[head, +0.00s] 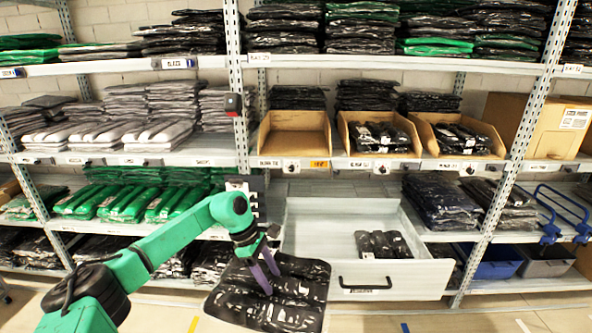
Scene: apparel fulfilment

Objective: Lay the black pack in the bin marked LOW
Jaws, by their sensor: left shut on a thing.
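My left gripper (270,281), with purple fingers, is shut on a black pack (240,303). The pack is glossy and flat and hangs in front of the open drawer's left side, clear of the floor. Three open cardboard bins stand on the middle shelf, above and to the right of the gripper. The left bin (266,136) looks empty and has an orange tag (320,164) by its lower right edge; its lettering is too small to read surely. The middle bin (345,137) and right bin (424,135) hold black packs. My right gripper is out of view.
An open grey drawer (425,275) juts out below the bins with a black pack (383,244) inside. Shelf uprights (238,80) stand left and right of the bins. Green packs (125,203) and grey stacks (130,135) fill the left shelves.

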